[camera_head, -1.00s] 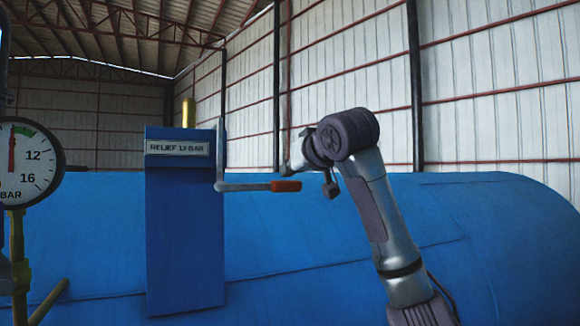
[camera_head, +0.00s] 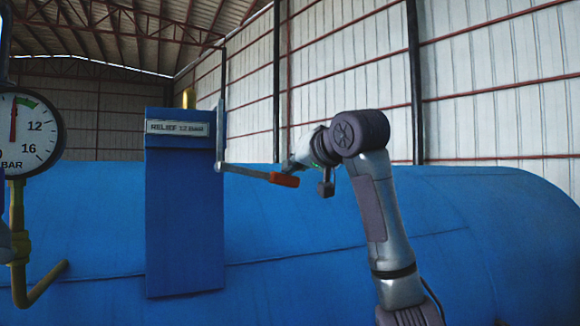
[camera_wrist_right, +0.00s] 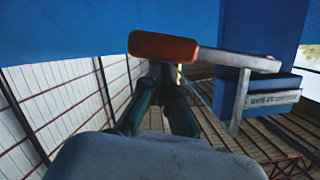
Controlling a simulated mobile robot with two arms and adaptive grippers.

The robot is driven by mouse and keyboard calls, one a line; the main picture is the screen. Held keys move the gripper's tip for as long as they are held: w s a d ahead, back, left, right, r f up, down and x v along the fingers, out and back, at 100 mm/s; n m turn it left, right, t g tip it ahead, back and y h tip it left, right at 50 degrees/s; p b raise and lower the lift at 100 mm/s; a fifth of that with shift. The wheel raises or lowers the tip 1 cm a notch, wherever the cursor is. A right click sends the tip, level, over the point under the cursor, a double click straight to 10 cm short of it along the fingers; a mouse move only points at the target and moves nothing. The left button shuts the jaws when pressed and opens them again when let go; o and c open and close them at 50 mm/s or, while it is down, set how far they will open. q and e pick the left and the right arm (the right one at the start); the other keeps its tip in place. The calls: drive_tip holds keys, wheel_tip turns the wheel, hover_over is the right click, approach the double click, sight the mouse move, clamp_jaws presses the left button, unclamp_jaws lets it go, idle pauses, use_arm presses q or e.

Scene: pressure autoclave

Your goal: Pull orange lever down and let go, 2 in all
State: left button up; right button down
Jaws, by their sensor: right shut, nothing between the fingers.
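The orange lever grip (camera_head: 284,179) is on the end of a grey lever arm (camera_head: 245,172) at the right side of the blue relief post (camera_head: 184,220). The lever slopes slightly down to the right. My right gripper (camera_head: 291,165) is shut and empty, just above the grip in the head view, partly hidden by its wrist. In the right wrist view its closed fingers (camera_wrist_right: 160,75) meet at the orange grip (camera_wrist_right: 163,47), which covers their tips. They look touching or very close; I cannot tell which. My left gripper is not in view.
A blue vessel (camera_head: 400,240) fills the lower background. The post carries a relief label (camera_head: 177,128) and has a brass fitting (camera_head: 189,98) behind it. A pressure gauge (camera_head: 28,130) on a yellow pipe (camera_head: 18,215) stands at the left.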

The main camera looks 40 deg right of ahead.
wheel_tip(320, 180, down, 7)
drive_tip(key=a+m+y+b, duration=0.1)
drive_tip(key=m+b, duration=0.2)
drive_tip(key=b, duration=0.4)
drive_tip(key=shift+w+a+m+t, duration=0.3)
drive_tip(key=shift+w+a+t, duration=0.05)
drive_tip(key=shift+t, duration=0.05)
drive_tip(key=shift+f, duration=0.2)
